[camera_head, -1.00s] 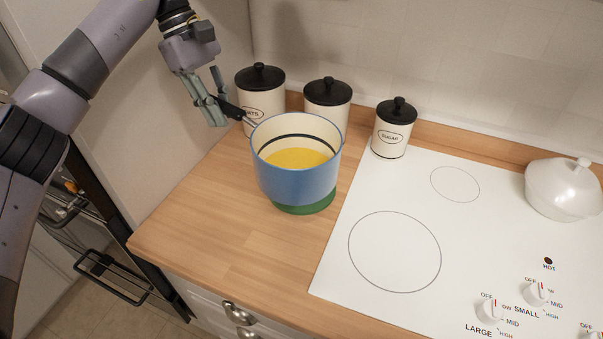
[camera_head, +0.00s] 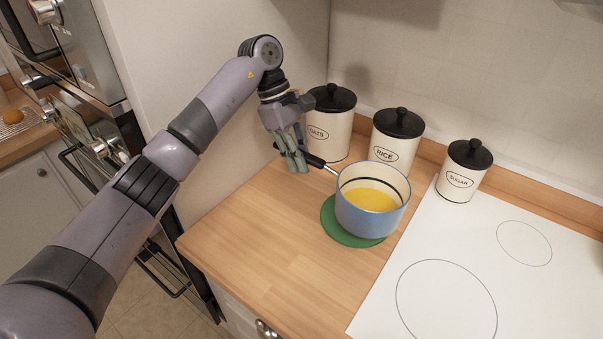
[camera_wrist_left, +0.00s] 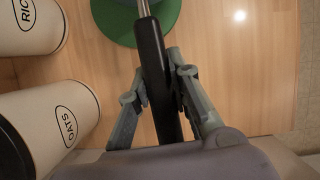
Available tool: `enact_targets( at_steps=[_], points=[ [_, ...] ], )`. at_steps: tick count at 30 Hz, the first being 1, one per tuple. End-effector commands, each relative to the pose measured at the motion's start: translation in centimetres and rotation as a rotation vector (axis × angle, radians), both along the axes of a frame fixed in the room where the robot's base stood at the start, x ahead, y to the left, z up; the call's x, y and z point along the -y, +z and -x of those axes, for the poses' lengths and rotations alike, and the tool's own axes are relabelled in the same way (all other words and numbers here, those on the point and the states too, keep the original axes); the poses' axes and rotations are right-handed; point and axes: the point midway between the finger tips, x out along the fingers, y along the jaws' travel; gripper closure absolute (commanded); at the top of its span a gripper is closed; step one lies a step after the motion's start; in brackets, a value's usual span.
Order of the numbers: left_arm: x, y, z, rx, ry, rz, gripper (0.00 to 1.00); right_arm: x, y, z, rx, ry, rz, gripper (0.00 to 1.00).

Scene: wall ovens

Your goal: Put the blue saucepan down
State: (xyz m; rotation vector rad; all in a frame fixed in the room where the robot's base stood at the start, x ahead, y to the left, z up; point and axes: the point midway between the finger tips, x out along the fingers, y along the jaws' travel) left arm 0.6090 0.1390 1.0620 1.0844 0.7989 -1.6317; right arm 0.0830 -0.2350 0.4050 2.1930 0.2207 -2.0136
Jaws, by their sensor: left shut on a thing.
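The blue saucepan (camera_head: 365,217), with yellow contents (camera_head: 370,200), is upright over the green round mat (camera_head: 333,222). It sits toward the mat's right side and hides part of it; I cannot tell whether its base touches. My left gripper (camera_head: 297,165) is shut on the pan's black handle. In the left wrist view, the gripper's fingers (camera_wrist_left: 160,88) lie on either side of the black handle (camera_wrist_left: 152,65), with the green mat (camera_wrist_left: 118,28) beyond. The pan's body is out of that view. My right gripper is not in view.
Oats (camera_head: 328,120), rice (camera_head: 393,150) and sugar (camera_head: 461,178) canisters stand along the wall, the oats one close to my gripper. A white cooktop (camera_head: 395,275) lies right of the pan. The wooden counter (camera_head: 265,240) in front is clear.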

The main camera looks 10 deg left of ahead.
Motion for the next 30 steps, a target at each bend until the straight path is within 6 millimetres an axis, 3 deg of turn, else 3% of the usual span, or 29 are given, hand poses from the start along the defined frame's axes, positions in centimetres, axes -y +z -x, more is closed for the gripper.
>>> enact_targets(
  at_steps=[8, 15, 23, 24, 30],
  points=[
    [0.1, -2.0, 0.0, 0.002, -0.001, 0.004, 1.0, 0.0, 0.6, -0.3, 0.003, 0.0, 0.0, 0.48],
    [0.1, -5.2, 0.0, 0.0, -0.002, 0.004, 1.0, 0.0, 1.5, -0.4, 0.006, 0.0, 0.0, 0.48],
    [0.1, -5.7, 0.0, 0.003, -0.003, 0.003, 1.0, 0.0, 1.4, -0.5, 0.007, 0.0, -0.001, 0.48],
    [0.0, -5.8, 0.0, 0.002, -0.001, 0.001, 0.8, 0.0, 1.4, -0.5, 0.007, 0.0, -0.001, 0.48],
    [0.0, -5.8, 0.0, 0.002, -0.001, 0.001, 0.67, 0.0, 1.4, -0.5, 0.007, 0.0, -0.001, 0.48]
  ],
)
